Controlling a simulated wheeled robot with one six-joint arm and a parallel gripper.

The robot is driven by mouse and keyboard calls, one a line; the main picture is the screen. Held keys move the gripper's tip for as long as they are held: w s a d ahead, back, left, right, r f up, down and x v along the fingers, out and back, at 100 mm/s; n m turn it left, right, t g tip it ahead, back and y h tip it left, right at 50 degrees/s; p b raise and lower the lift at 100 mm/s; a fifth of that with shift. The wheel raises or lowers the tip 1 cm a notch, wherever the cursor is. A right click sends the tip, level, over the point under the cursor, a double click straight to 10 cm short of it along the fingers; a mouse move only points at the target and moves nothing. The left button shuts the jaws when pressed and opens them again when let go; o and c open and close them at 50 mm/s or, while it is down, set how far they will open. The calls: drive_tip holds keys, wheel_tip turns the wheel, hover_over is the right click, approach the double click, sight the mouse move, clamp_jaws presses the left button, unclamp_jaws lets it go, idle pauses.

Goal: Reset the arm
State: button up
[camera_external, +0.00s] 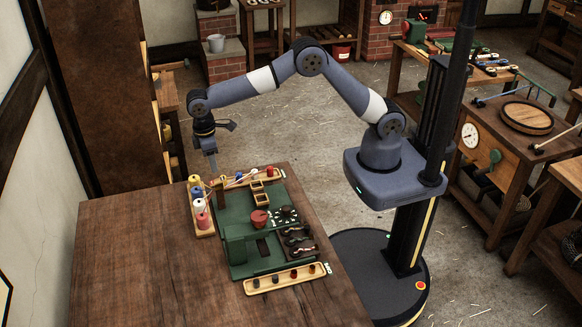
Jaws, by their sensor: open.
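My gripper (212,160) is at the end of my arm, which reaches left from my column. It hangs in the air near the far end of the brown table (140,250), above and behind the spool rack. The jaws are open, and I see nothing held between them. The arm is bent, with its elbow raised high. The fingers are small in this view.
A green board (228,205) with a red pot (259,219) and small trays lies on the table. A rack of coloured spools (201,206) stands at its left. A wooden tray (286,278) lies in front. The table's left part is clear. A tall brown panel (100,90) stands behind.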

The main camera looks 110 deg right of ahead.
sight(217, 180)
drive_tip(key=f, duration=0.2)
drive_tip(key=f+p, duration=0.1)
drive_tip(key=f, duration=0.4)
drive_tip(key=shift+s, duration=0.3)
drive_tip(key=shift+f+b, duration=0.2)
drive_tip(key=shift+b, duration=0.15)
drive_tip(key=shift+s+r+t+b, duration=0.1)
drive_tip(key=shift+r+t+b, duration=0.1)
drive_tip(key=shift+t+b, duration=0.4)
drive_tip(key=shift+r+p, duration=0.15)
drive_tip(key=shift+p, duration=0.4)
